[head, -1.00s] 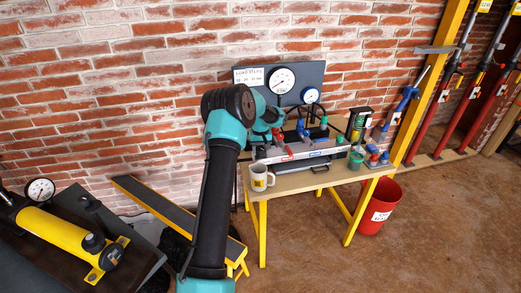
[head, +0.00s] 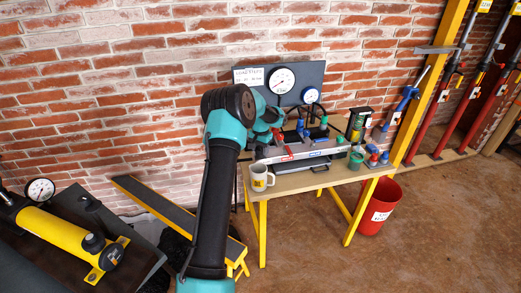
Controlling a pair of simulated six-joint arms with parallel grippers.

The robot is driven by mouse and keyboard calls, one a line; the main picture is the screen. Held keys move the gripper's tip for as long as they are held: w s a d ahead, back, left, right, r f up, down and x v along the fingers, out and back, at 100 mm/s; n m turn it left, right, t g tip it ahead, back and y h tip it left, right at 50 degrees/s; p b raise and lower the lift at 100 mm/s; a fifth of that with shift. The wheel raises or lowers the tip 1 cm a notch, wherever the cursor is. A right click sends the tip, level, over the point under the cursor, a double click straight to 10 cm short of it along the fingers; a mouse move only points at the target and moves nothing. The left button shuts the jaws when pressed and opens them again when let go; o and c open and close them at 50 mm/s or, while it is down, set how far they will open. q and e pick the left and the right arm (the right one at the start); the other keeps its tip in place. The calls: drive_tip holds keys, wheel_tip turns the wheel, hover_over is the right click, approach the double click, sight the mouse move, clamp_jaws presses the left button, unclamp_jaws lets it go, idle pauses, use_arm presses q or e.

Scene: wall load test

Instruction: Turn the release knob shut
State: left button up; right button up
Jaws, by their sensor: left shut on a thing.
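My left arm reaches from the bottom middle up to the bench, and my left gripper (head: 277,135) is at the bench's left end, below the large dial gauge (head: 281,80). It is small and partly covered by its own wrist. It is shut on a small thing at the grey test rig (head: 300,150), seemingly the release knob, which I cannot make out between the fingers. Whether the knob is turned cannot be told. My right gripper is out of view.
A white mug (head: 259,178) stands at the bench's near left corner, close below the gripper. Small blue, red and green fittings crowd the bench (head: 310,182). A yellow cylinder (head: 60,237) lies at lower left. A red bin (head: 380,207) stands on the floor at right.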

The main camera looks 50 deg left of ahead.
sight(261, 148)
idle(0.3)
use_arm(q)
drive_tip(key=o, duration=0.9)
wheel_tip(261, 148, up, 18)
drive_tip(key=shift+f, duration=0.25)
idle(0.4)
